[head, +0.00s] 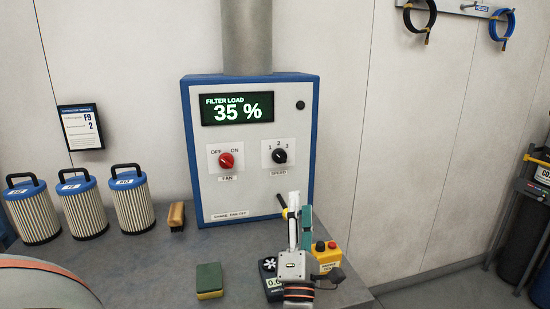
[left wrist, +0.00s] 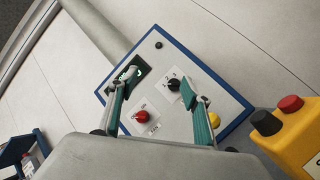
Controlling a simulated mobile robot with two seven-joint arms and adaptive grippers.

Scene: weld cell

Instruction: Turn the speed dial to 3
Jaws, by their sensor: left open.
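The speed dial (head: 279,156) is a small black knob on the right of the control box's white front, with 1, 2 and 3 printed above it and SPEED below. Which number it points to is too small to tell. It also shows in the left wrist view (left wrist: 173,85), beyond and between my fingers. My left gripper (head: 300,204) is open and empty, below the dial and in front of the box, apart from it. Its two teal-padded fingers spread wide in the left wrist view (left wrist: 154,92). My right gripper is not in view.
A red fan knob (head: 226,160) sits left of the dial, under a display (head: 238,109) reading 35 %. A yellow button box (head: 328,262), sponge (head: 209,281), brush (head: 176,216) and several filters (head: 132,200) stand on the bench.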

